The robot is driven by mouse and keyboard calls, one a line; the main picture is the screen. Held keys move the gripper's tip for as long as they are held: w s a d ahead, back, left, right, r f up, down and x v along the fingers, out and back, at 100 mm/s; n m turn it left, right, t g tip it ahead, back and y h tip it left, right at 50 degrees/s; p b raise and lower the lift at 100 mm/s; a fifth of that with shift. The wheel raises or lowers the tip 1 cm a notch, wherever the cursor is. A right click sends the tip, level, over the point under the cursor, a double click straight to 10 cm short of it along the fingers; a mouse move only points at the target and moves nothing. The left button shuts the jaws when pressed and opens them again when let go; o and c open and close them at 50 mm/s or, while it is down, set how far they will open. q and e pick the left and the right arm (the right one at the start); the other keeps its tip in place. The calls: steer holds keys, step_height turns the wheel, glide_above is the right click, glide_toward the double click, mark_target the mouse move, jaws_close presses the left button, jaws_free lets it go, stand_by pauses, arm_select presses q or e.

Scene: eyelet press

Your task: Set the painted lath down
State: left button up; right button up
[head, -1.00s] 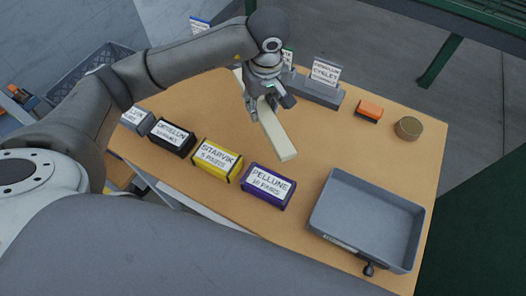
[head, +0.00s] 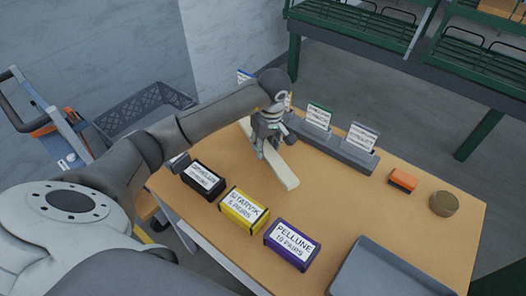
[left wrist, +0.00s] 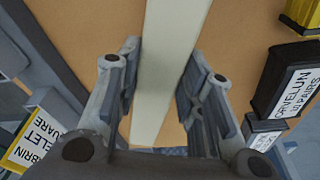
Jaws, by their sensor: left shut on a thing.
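The painted lath (head: 285,170) is a long cream-coloured strip over the wooden table, behind the row of labelled boxes. My left gripper (head: 264,150) is shut on it from above, near its middle. In the left wrist view the lath (left wrist: 168,60) runs between the two fingers of the left gripper (left wrist: 162,85). I cannot tell whether its underside touches the table. My right gripper is not in view.
A black box (head: 203,181), a yellow box (head: 243,210) and a purple box (head: 292,245) line the near side. A grey card rack (head: 335,149) stands behind. An orange-topped block (head: 403,180), a round tin (head: 444,203) and a grey tray (head: 385,270) are right. Tabletop (head: 350,205) between is clear.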

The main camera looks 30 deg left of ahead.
arm_select(q)
steer(key=shift+w+a+f, duration=0.15)
steer(key=shift+a+f, duration=0.25)
steer(key=shift+f, duration=0.15)
steer(key=f, duration=0.2)
steer(key=f+p, duration=0.1)
steer(key=shift+a, duration=0.25)
steer(key=shift+f, duration=0.3)
steer(key=shift+f, duration=0.2)
steer(key=o, duration=1.1)
steer(key=shift+r, duration=0.1)
